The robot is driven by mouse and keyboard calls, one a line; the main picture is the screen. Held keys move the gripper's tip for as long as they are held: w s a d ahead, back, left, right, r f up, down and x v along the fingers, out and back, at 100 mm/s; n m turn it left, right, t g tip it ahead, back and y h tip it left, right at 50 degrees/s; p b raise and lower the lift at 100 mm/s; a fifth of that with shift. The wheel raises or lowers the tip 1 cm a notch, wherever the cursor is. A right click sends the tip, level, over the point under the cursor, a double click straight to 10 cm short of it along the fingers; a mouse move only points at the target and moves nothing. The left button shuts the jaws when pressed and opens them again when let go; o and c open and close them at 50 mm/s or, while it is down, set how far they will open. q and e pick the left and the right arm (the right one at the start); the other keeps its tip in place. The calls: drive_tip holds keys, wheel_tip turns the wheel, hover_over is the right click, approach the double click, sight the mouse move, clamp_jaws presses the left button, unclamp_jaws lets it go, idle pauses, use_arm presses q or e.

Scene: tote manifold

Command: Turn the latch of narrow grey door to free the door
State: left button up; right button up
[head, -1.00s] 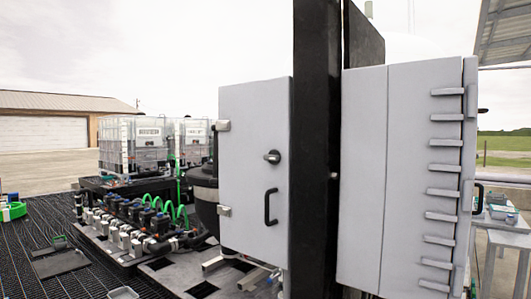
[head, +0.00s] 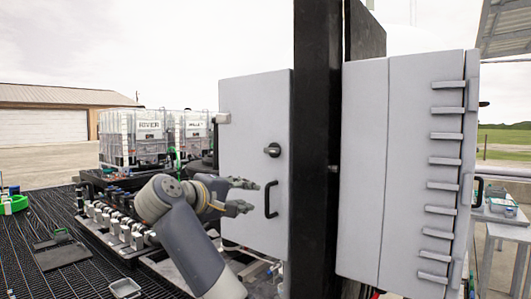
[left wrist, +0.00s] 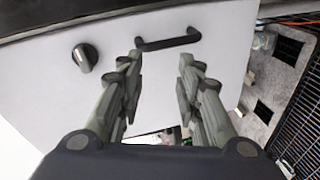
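The narrow grey door (head: 250,115) is closed on its cabinet left of a black post. Its round latch knob (head: 272,150) sits near the door's right edge, above a black handle (head: 269,200). My left gripper (head: 250,195) is open and empty in front of the door, below and left of the latch, near the handle. In the left wrist view the open fingers (left wrist: 160,62) point at the door, with the handle (left wrist: 168,41) ahead and the latch (left wrist: 84,57) to the left. My right gripper is not in view.
The black post (head: 316,150) stands right of the door. A wider grey cabinet (head: 400,170) with several hinge-like bars is beyond it. Valve manifold (head: 115,220) and tanks (head: 135,137) are at the left. A table (head: 500,225) is at far right.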

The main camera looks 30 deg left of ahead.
use_arm(q)
drive_tip(key=n+t+h, duration=0.1)
drive_tip(key=t, duration=0.1)
approach(269, 151)
drive_tip(key=s, duration=0.2)
drive_tip(key=shift+h, duration=0.4)
drive_tip(key=w+p, duration=0.2)
drive_tip(key=w, duration=0.2)
drive_tip(key=w+p, duration=0.3)
drive_tip(key=w, duration=0.2)
drive_tip(key=shift+w+d+r, duration=0.1)
drive_tip(key=shift+d, duration=0.05)
drive_tip(key=shift+w+n+p, duration=0.3)
drive_tip(key=shift+w, duration=0.35)
clamp_jaws()
